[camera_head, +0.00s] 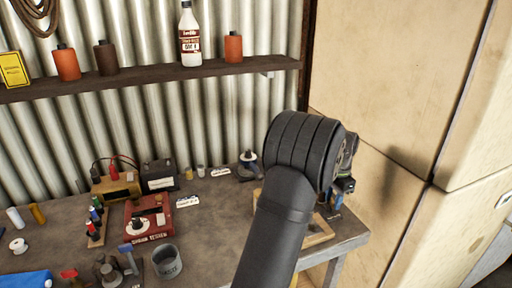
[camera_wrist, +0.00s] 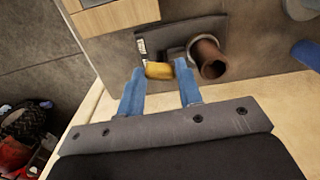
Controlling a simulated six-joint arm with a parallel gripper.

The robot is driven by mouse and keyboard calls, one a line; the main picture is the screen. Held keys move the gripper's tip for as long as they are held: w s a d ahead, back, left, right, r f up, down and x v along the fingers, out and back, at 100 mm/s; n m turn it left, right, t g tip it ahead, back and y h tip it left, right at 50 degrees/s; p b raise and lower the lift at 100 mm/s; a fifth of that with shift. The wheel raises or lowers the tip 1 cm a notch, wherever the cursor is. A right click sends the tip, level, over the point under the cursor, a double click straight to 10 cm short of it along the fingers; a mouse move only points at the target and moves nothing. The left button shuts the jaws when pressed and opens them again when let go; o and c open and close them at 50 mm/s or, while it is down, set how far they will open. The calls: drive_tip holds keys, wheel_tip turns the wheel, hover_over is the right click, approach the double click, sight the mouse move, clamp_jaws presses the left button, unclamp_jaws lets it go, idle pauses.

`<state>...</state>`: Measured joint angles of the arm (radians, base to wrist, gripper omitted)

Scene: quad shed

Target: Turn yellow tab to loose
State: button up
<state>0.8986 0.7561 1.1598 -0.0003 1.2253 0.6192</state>
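The yellow tab (camera_wrist: 160,71) shows in the wrist view, next to a brown pipe-like cylinder (camera_wrist: 208,58) on a dark base plate (camera_wrist: 150,30). My gripper (camera_wrist: 160,72) has its two blue fingers spread well apart. The tab lies between the fingertips, one at each end of it. I cannot tell whether either fingertip touches it. In the head view my gripper (camera_head: 340,195) is at the right end of the bench, partly behind my arm. The tab is not clearly visible there.
The bench (camera_head: 215,215) holds a red tester box (camera_head: 148,218), a grey cup (camera_head: 167,262) and a black battery (camera_head: 159,176). A wooden piece (camera_head: 318,236) lies below my gripper. Tan panels (camera_head: 395,90) stand close on the right. A shelf (camera_head: 150,78) with bottles runs above.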

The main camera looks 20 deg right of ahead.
drive_tip(key=shift+r, duration=0.1)
wheel_tip(320, 180, up, 21)
drive_tip(key=s+a+n+t+h, duration=0.15)
drive_tip(key=s+n+t, duration=0.4)
drive_tip(key=n, duration=0.75)
drive_tip(key=g, duration=0.1)
approach(333, 200)
drive_tip(key=shift+n, duration=0.3)
drive_tip(key=x, duration=0.9)
drive_tip(key=shift+s, duration=0.1)
